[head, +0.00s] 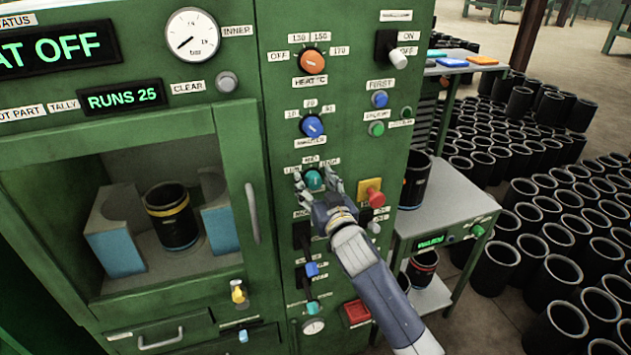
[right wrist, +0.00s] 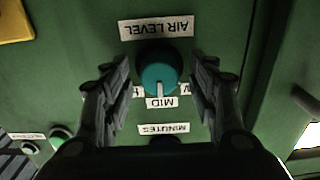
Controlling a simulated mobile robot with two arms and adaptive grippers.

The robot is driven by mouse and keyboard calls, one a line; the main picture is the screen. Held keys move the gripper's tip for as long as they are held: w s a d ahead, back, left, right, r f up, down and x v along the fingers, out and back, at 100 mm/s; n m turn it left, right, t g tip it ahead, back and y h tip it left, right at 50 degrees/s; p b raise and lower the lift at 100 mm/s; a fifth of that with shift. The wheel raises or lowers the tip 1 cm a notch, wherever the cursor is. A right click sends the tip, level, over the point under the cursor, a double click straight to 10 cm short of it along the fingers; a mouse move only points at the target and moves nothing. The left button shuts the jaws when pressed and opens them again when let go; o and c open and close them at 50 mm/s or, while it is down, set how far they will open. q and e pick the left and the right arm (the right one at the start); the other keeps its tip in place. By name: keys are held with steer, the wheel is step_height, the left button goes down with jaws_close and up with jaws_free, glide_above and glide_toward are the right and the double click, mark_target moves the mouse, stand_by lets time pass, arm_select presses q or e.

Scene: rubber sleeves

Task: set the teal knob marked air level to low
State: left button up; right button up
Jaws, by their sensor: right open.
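The teal air level knob (head: 315,180) is on the green panel, below the blue knob. It also shows in the right wrist view (right wrist: 158,72), upside down, under the AIR LEVEL label (right wrist: 157,28). Its white pointer points at the MID label (right wrist: 162,103). The labels to either side of MID are partly hidden by my fingers. My right gripper (head: 313,183) is open, with one finger on each side of the knob. In the right wrist view, gaps show between the knob and both fingers. My left gripper is not in view.
A blue knob (head: 312,127) and an orange heat knob (head: 312,61) are above. A red button on a yellow plate (head: 375,197) is close on the right. A side table (head: 460,205) and many black sleeves stand to the right.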

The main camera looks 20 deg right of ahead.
steer(key=c, duration=1.1)
steer(key=shift+o, duration=0.2)
steer(key=n+p, duration=0.1)
steer(key=n, duration=0.3)
steer(key=shift+n, duration=0.3)
steer(key=n, duration=0.4)
steer(key=shift+a+p, duration=0.1)
steer(key=shift+p, duration=0.3)
steer(key=shift+n, duration=0.3)
steer(key=o, duration=1.1)
steer(key=shift+c, duration=0.2)
